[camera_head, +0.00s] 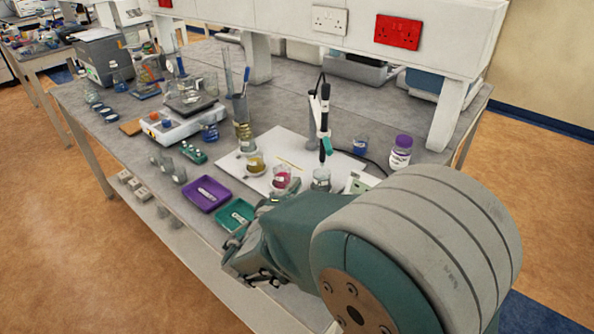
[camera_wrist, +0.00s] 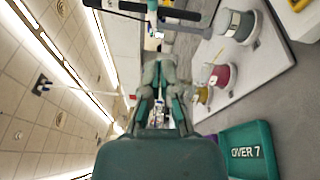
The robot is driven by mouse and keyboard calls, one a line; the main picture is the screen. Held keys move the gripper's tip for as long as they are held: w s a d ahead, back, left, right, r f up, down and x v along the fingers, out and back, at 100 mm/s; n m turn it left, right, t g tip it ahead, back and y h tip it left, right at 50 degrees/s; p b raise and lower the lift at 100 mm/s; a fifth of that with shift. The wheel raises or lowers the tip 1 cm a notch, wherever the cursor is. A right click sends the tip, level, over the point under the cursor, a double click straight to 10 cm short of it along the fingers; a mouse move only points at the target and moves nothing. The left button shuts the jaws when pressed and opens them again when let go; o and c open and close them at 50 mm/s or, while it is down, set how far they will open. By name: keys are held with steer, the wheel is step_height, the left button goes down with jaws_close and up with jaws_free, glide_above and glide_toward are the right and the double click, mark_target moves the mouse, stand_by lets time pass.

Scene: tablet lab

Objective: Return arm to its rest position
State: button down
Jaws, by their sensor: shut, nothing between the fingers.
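My arm reaches in from the lower right of the head view, low over the front edge of the bench (camera_head: 300,115). My gripper (camera_wrist: 159,68) shows in the middle of the wrist view, with its fingers together and nothing between them. In the head view my wrist hides much of the gripper. The wrist view is turned on its side, with the ceiling at left and the bench at right. A green tray (camera_wrist: 262,138) marked "OVER 7" lies to the right of my gripper there, apart from it.
In the head view, a purple tray (camera_head: 206,195) lies beside the green tray. Beakers with yellow (camera_head: 256,164) and pink liquid (camera_head: 282,178) stand near a probe on a stand (camera_head: 325,125). A purple-capped jar (camera_head: 400,152) stands behind. The floor at left is clear.

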steer(key=s+d+m+g+h, duration=0.2)
steer(key=s+d+m+g, duration=0.3)
steer(key=d, duration=0.4)
steer(key=s+d+m+g+h, duration=0.1)
steer(key=s+d+m+g, duration=0.4)
steer(key=d, duration=0.5)
steer(key=s+a+r+m+y, duration=0.1)
steer(key=s+a+m+y, duration=0.1)
steer(key=s+y, duration=0.3)
steer(key=s+a+r+m+g+y, duration=0.1)
steer(key=s+m+y, duration=0.2)
steer(key=s+y, duration=0.2)
steer(key=s, duration=0.3)
steer(key=shift+a+m+g, duration=0.3)
steer(key=shift+a+m, duration=0.1)
steer(key=shift+d, duration=0.3)
steer(key=shift+a, duration=0.25)
